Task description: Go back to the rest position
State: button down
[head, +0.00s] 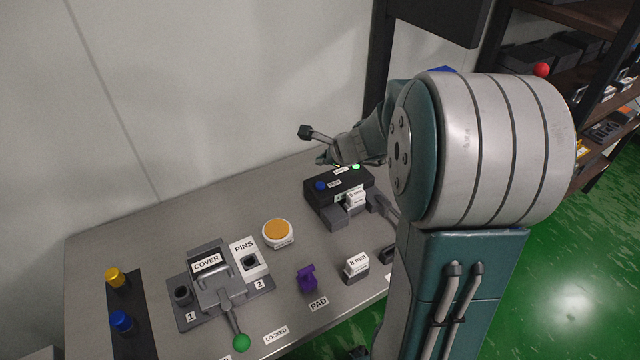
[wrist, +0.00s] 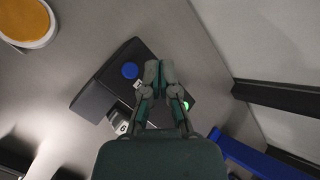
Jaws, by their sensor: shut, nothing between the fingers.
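My gripper (wrist: 158,75) is shut and empty in the wrist view, its two fingertips together. It is over the black box (wrist: 147,50), which has a blue button (wrist: 130,71) and a lit green lamp (wrist: 186,105). In the head view my gripper (head: 325,158) is at the back of the table, above and behind that box (head: 325,203). My arm is bent and hides part of the table's right side. A white labelled block (head: 355,200) sits in the front of the box.
The grey table (head: 180,225) bears a cover fixture (head: 215,283) with a green-knobbed lever (head: 241,342), an orange button (head: 278,233), a purple pad (head: 307,278) and an 8 mm block (head: 356,265). A shelf stands at right. The table's back left is clear.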

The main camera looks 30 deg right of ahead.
dwell(0.6)
jog(key=s+a+r+n+g+y, duration=0.1)
jog(key=s+a+r+n, duration=0.35)
jog(key=a+n, duration=0.2)
jog(key=s+a+r+n+g, duration=0.1)
jog(key=s+a+r+n, duration=0.2)
jog(key=s+a+n, duration=0.35)
jog(key=s+a+r+n+g+h, duration=0.1)
jog(key=s+n+h, duration=0.2)
jog(key=s+n, duration=0.8)
jog(key=s, duration=0.3)
jog(key=shift+a+r, duration=0.15)
jog(key=shift+a, duration=0.25)
